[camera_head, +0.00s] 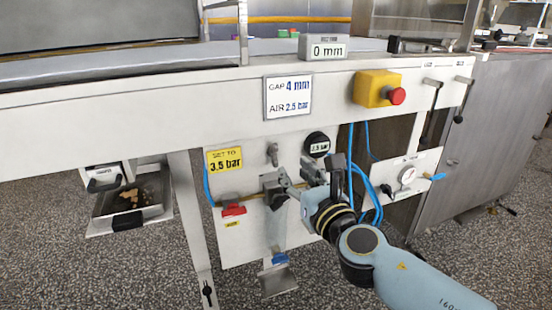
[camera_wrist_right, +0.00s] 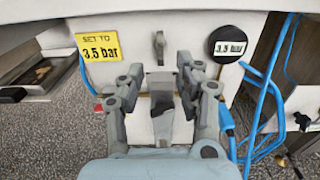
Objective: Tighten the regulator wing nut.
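The grey wing nut (camera_head: 272,153) stands upright on the white panel, to the right of the yellow "SET TO 3.5 bar" label (camera_head: 224,160). In the right wrist view the wing nut (camera_wrist_right: 159,44) shows just beyond and above my fingertips. My right gripper (camera_head: 284,185) is below the wing nut in the head view. Its two fingers are apart in the right wrist view (camera_wrist_right: 160,72), with a grey block (camera_wrist_right: 160,84) showing between them. I cannot tell whether they touch that block. The round digital gauge (camera_head: 317,144) is right of the wing nut; its reading is hard to make out. My left gripper is out of view.
A red valve handle (camera_head: 233,210) sits left of my right gripper. Blue hoses (camera_head: 370,195) hang close on its right. A yellow box with a red button (camera_head: 378,89) is above right. A tray with brown pieces (camera_head: 100,208) hangs at left.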

